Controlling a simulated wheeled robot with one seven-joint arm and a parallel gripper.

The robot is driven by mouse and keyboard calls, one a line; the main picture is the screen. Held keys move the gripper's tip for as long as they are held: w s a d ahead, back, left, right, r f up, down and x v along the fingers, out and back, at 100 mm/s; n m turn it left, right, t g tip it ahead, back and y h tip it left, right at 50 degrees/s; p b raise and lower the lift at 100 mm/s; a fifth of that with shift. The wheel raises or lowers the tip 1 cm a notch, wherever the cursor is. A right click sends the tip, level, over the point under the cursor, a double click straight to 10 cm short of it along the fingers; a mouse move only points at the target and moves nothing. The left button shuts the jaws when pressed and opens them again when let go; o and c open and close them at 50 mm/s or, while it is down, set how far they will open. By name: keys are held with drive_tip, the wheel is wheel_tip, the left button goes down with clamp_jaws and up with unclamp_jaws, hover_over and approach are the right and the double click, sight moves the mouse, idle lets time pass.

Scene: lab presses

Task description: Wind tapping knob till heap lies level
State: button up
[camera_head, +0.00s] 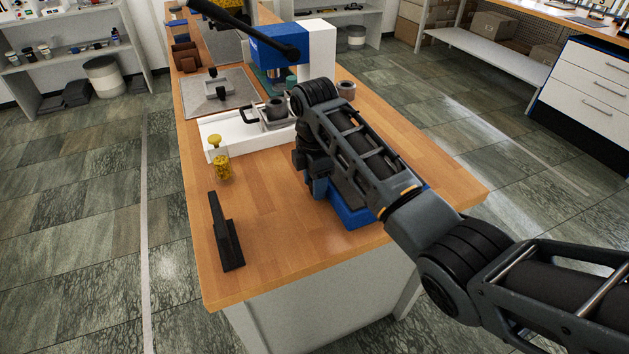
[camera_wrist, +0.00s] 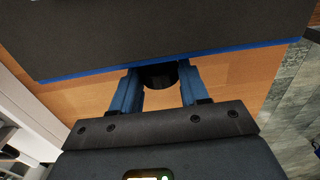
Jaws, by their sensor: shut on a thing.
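My gripper (camera_wrist: 158,88) is shut on a dark round knob (camera_wrist: 158,76), which sits between its blue fingers at the edge of a blue box with a dark top (camera_wrist: 160,30). In the head view the blue box (camera_head: 352,216) stands near the front right of the bench, partly hidden by my arm; the gripper (camera_head: 318,190) is at its left side, and the knob is hidden there. A white stand (camera_head: 225,128) behind carries a grey open mould (camera_head: 272,122) with a dark cup (camera_head: 276,108) at it. I cannot make out a heap or its level.
A blue and white press (camera_head: 281,45) with a long black lever (camera_head: 240,25) stands behind. The bench between jar and box is clear.

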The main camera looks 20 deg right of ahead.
drive_tip(key=shift+c, duration=1.1)
drive_tip(key=shift+s+t+p, duration=0.25)
drive_tip(key=shift+t+p, duration=0.4)
drive_tip(key=shift+t, duration=0.35)
drive_tip(key=shift+s+f+t, duration=0.15)
drive_tip(key=shift+f+t, duration=0.05)
drive_tip(key=shift+t, duration=0.9)
drive_tip(key=shift+r+t, duration=0.1)
drive_tip(key=shift+t, duration=0.2)
drive_tip(key=o, duration=1)
drive_tip(key=shift+r, duration=0.1)
drive_tip(key=shift+b+v, duration=0.5)
drive_tip(key=shift+v, duration=3.35)
